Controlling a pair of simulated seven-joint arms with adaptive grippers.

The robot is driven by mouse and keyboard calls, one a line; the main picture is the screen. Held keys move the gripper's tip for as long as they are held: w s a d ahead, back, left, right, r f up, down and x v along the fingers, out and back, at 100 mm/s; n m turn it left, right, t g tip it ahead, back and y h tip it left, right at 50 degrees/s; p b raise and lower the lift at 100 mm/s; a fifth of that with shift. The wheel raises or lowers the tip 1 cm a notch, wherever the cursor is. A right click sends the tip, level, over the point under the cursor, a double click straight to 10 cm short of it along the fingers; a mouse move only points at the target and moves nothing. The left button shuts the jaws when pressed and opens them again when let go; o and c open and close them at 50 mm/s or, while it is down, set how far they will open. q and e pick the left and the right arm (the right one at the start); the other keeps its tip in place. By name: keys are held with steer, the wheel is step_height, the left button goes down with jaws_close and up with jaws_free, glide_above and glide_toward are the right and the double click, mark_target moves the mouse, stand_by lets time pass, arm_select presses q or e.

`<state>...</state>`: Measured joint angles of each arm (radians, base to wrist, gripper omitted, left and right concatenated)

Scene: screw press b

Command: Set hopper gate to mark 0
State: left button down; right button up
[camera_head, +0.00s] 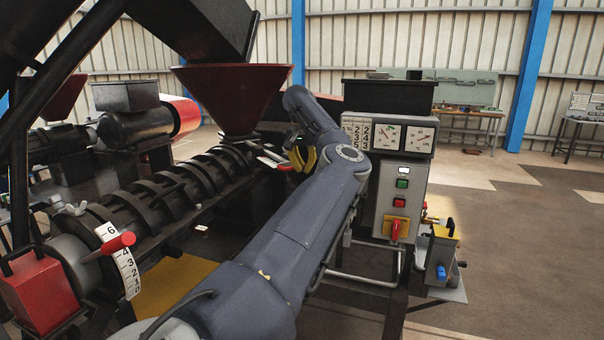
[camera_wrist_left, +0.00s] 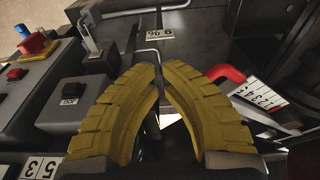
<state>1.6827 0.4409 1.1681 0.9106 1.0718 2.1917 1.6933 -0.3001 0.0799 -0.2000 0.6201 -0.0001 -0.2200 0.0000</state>
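The dark red hopper (camera_head: 235,92) stands over the ribbed press barrel. Below it in the head view is a small gate lever with a red handle (camera_head: 285,168) and a pale plate (camera_head: 268,162). In the left wrist view the red handle (camera_wrist_left: 227,72) lies just right of the fingers, beside a white numbered scale (camera_wrist_left: 262,97). I cannot tell which mark the gate stands at. My left gripper (camera_wrist_left: 158,68) has its yellow fingertips almost together, with nothing seen between them. It also shows beside the lever in the head view (camera_head: 303,158). My right gripper is out of view.
A control cabinet (camera_head: 401,190) with gauges and buttons stands right of my left arm. Another red-knobbed lever (camera_head: 120,242) with a numbered arc scale (camera_head: 125,265) is at the lower left. A dark frame beam crosses the upper left. Open floor lies at the right.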

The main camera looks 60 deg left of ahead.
arm_select(q)
step_height(320, 180, up, 7)
stand_by(0.8)
steer(key=shift+f, duration=0.1)
stand_by(0.4)
